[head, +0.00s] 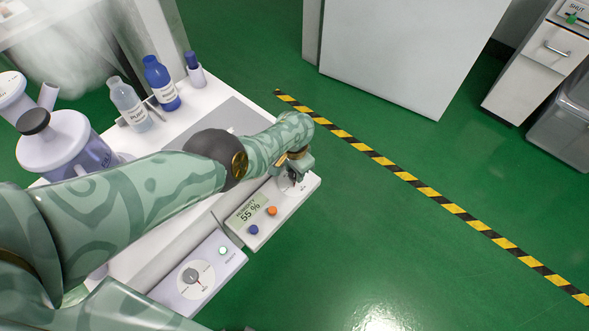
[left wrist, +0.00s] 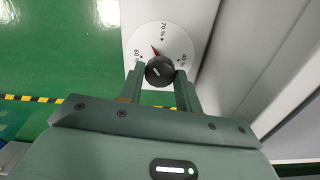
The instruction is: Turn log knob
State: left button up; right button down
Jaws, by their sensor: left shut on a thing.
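My left gripper (head: 294,166) reaches over the far end of a white humidity tester (head: 262,229). In the left wrist view its fingers (left wrist: 160,78) are shut on a black knob (left wrist: 160,69), one on each side. The knob stands in a white dial (left wrist: 176,42) with printed marks, among them 60 % and 70 %, and a red pointer near its upper-left side. In the head view the gripper largely hides this knob. The tester's display (head: 250,213) reads 55 %. A second tester (head: 222,262) nearby has a grey knob (head: 190,275). No readable log label shows. My right gripper is not visible.
The testers lie along the edge of a white table (head: 160,250). A clear bottle (head: 128,105), a blue bottle (head: 160,85) and a large jug-like container (head: 55,140) stand behind my arm. Green floor with a striped line (head: 400,177) is free to the right.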

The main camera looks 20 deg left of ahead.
pick_arm(q)
jog(key=m, duration=0.3)
jog(key=shift+m, duration=2.1)
jog(key=o, duration=1)
